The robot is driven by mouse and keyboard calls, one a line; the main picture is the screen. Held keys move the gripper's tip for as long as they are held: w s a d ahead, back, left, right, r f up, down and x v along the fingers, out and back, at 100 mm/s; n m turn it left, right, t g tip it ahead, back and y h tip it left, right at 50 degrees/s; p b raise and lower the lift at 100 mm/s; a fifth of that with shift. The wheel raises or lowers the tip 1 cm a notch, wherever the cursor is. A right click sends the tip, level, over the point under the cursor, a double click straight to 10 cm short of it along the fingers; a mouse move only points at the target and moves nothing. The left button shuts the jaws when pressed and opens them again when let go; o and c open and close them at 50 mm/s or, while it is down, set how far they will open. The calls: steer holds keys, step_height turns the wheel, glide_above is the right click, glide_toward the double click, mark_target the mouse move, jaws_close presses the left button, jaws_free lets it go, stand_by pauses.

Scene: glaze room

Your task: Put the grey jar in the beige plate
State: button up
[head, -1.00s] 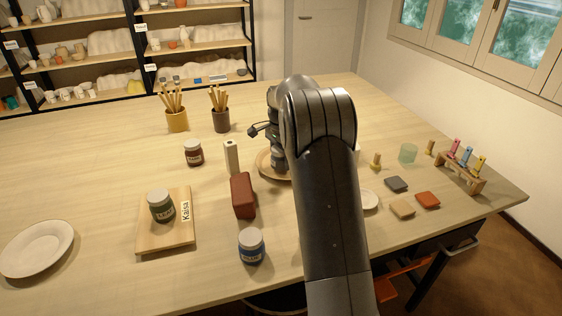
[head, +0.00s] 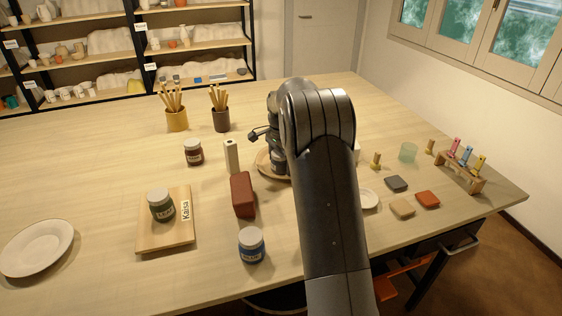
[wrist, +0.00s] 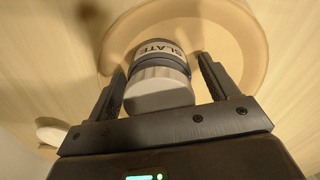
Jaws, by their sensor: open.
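The grey jar (wrist: 160,70), labelled SLATE and with a pale lid, is between the fingers of my gripper (wrist: 164,82) in the wrist view. The fingers are open, with a gap on each side of the jar. The jar appears to stand in the round beige plate (wrist: 246,40), whose rim curves around it. In the head view the beige plate (head: 263,163) shows only partly behind my arm. There my gripper (head: 278,166) is over the plate, and the jar is mostly hidden.
A grey-green jar (head: 161,205) stands on a wooden board (head: 180,235) marked Kaisa. A red block (head: 242,194), a pale upright block (head: 231,156), a brown jar (head: 193,152) and a blue jar (head: 251,245) stand near the plate. A pale plate (head: 38,248) lies far left.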

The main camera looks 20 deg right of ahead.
step_height(320, 180, up, 12)
steer(key=s+a+r+n+t, duration=0.1)
steer(key=s+a+r+n, duration=0.15)
steer(key=s, duration=0.45)
steer(key=s+a+r+n+t, duration=0.1)
steer(key=s+r+n, duration=0.1)
steer(key=s+r, duration=0.3)
steer(key=s+a+r+n+t, duration=0.1)
steer(key=s+a+r+n, duration=0.15)
steer(key=s, duration=0.55)
steer(key=s+a+f+n+t, duration=0.1)
steer(key=s+a+f+n, duration=0.1)
steer(key=s, duration=0.8)
steer(key=s+a+f+n+t, duration=0.1)
steer(key=s+f+n, duration=0.3)
steer(key=s, duration=0.7)
steer(key=shift+a+f+n+t, duration=0.3)
steer(key=shift+a+n, duration=0.1)
steer(key=shift+n, duration=0.3)
